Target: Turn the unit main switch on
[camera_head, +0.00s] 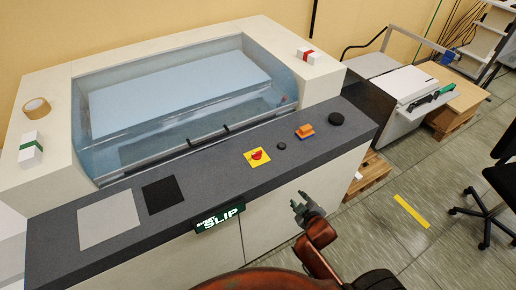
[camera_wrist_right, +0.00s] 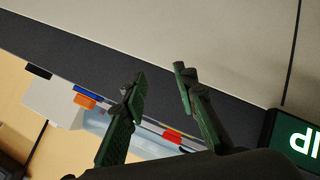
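The unit main switch is most likely the red knob on a yellow square plate (camera_head: 258,156), set on the dark console top in the head view. The angle of its knob is too small to read. My right gripper (camera_head: 303,205) is in front of the console, below and to the right of the switch and apart from it. In the right wrist view the two green and dark fingers of this gripper (camera_wrist_right: 160,86) stand apart with nothing between them. My left gripper is out of view.
On the dark console (camera_head: 220,170) are a small dark knob (camera_head: 281,146), an orange and blue item (camera_head: 304,131) and a round black piece (camera_head: 336,119). A lit SLIP sign (camera_head: 219,220) sticks out from its front edge. Open floor (camera_head: 375,215) lies to the right.

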